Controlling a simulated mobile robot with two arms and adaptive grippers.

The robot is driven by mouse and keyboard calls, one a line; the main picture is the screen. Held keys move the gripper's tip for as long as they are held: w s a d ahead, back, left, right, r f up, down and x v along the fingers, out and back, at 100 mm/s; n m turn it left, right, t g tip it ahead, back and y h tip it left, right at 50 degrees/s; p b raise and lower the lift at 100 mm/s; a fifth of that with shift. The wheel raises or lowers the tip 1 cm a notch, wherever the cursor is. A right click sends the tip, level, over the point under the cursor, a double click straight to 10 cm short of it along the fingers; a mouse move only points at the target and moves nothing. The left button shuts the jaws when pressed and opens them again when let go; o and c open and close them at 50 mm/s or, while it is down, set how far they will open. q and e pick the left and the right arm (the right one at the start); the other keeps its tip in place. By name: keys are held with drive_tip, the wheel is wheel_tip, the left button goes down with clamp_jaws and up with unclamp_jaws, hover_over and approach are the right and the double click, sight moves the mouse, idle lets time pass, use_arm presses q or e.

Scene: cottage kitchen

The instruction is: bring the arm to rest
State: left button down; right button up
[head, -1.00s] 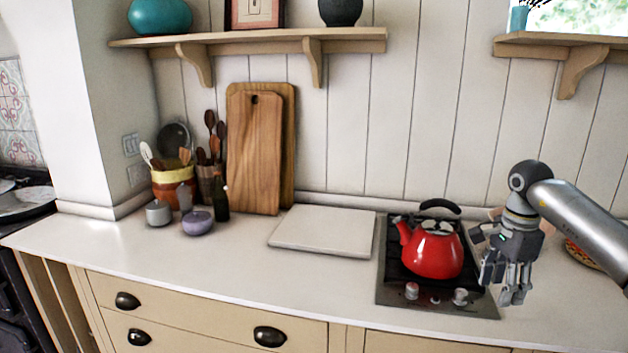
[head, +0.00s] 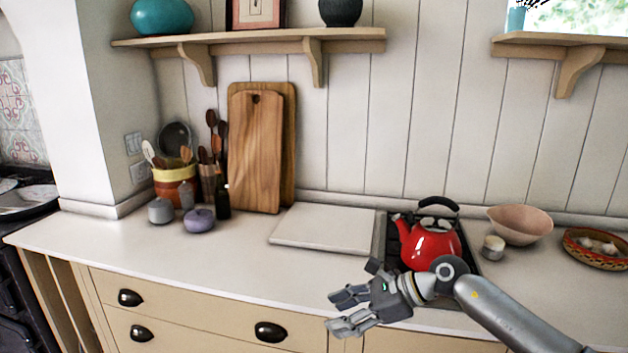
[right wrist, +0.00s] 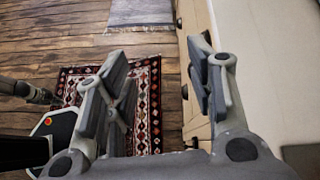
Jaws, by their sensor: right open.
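My right gripper (head: 349,311) is in front of the counter's front edge in the head view, its fingers pointing left. It is open and empty. In the right wrist view its two fingers (right wrist: 160,92) stand apart with only the floor and a rug between them. My right arm comes in from the lower right and hides part of the hob. My left gripper is not in the head view.
A red kettle (head: 428,243) stands on the hob (head: 391,240) just behind my right wrist. A pink bowl (head: 520,226), a small pot (head: 493,248) and a patterned dish (head: 596,250) are to the right. The white counter (head: 130,238) runs along drawers. A patterned rug (right wrist: 148,100) lies below.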

drive_tip(key=s+a+r+m+t+y, duration=0.35)
drive_tip(key=a+r+m+y, duration=0.25)
drive_tip(key=a+m, duration=0.2)
drive_tip(key=w+d+m+t+h, duration=0.1)
drive_tip(key=d+m+t+h, duration=0.6)
drive_tip(key=m+t, duration=0.9)
drive_tip(key=s+d+f+m+g+h, duration=0.45)
drive_tip(key=d+f+m, duration=0.2)
drive_tip(key=m, duration=0.35)
drive_tip(key=s+d+f+m+g+h, duration=0.3)
drive_tip(key=d+f+m+h, duration=0.3)
drive_tip(key=m, duration=0.3)
drive_tip(key=s+d+f+m+g, duration=0.2)
drive_tip(key=s+f+m+g, duration=0.4)
drive_tip(key=s, duration=0.6)
drive_tip(key=s+d+f+m+g, duration=0.15)
drive_tip(key=s+f+g, duration=0.5)
drive_tip(key=s, duration=0.65)
wheel_tip(320, 180, down, 28)
drive_tip(key=s, duration=0.2)
drive_tip(key=s+d+f+g, duration=0.1)
drive_tip(key=s+d+f, duration=0.1)
drive_tip(key=s+f, duration=1.3)
drive_tip(key=shift+s+d+f, duration=0.3)
drive_tip(key=shift+s+f, duration=0.05)
drive_tip(key=shift+s, duration=0.4)
